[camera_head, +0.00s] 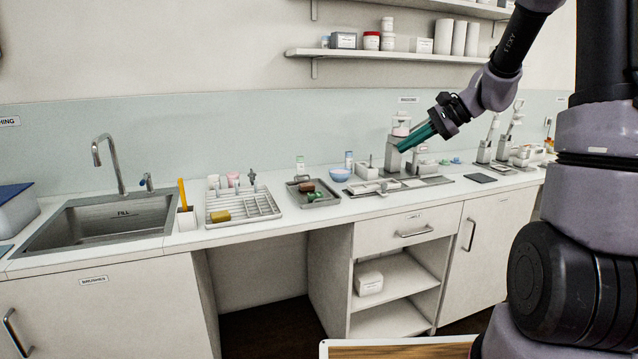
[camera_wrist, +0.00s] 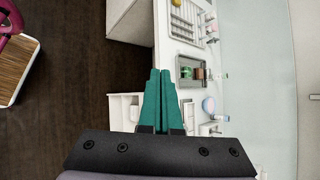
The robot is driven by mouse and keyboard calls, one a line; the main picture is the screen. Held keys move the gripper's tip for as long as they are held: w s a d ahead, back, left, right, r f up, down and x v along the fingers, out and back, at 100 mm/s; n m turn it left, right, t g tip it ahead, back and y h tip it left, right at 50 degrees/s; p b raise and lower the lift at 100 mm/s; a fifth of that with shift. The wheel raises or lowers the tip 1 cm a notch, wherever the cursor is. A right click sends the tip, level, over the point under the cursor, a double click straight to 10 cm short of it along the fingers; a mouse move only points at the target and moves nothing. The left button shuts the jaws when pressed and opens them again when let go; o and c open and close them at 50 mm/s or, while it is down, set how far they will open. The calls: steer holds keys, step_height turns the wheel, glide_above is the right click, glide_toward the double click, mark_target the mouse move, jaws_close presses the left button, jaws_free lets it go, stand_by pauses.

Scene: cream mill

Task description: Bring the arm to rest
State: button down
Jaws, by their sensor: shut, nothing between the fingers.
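My gripper (camera_head: 404,147) has teal fingers and hangs in the air above the counter, near the grey and white mill equipment (camera_head: 392,155) in the head view. In the wrist view, my gripper (camera_wrist: 160,72) shows its two fingers pressed together with nothing between them. The arm reaches in from the upper right of the head view, bent, with the gripper tilted down to the left. The fingers overlap the equipment in the picture, and I cannot tell how far apart they are.
A sink (camera_head: 100,220) and a white drying rack (camera_head: 240,205) are at left on the counter. A metal tray (camera_head: 325,201) with small items and a blue bowl (camera_head: 340,174) stand mid-counter. A shelf (camera_head: 400,56) runs above. Dark floor (camera_wrist: 80,80) is open in front.

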steer(key=s+d+r+n+t+h, duration=0.1)
steer(key=s+r+n+h, duration=0.2)
steer(key=s, duration=0.9)
steer(key=s+d+r+n+t+h, duration=0.1)
steer(key=s+r+n+t+h, duration=0.1)
steer(key=s+r+n+h, duration=0.2)
steer(key=shift+s+r+n, duration=0.9)
steer(key=shift+s+r, duration=0.65)
steer(key=shift+s, duration=2.75)
